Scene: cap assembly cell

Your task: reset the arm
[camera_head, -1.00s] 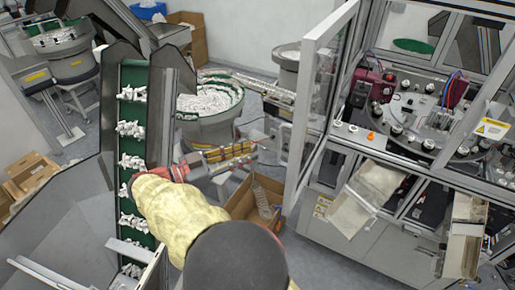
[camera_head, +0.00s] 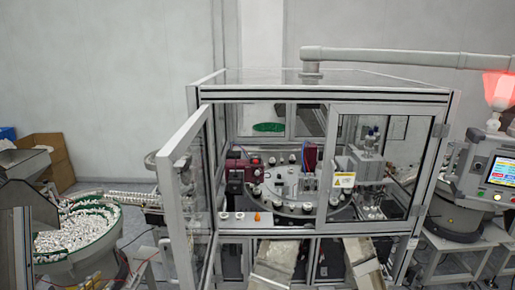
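The task names no object apart from my arm. My arm and my gripper are not in the current head view. The cap assembly machine (camera_head: 320,95) stands in the middle, a metal frame with clear panels. Its left door (camera_head: 188,195) stands open toward me. Inside are a round indexing table (camera_head: 300,208) with several small fixtures, a dark red unit (camera_head: 240,170) and a small orange part (camera_head: 257,217) near the front edge.
A feeder bowl (camera_head: 75,235) full of white caps stands at the left. A cardboard box (camera_head: 48,155) is behind it. Two chutes (camera_head: 275,262) hang at the machine's front. A control panel (camera_head: 502,171) under a red lamp (camera_head: 499,90) stands at the right.

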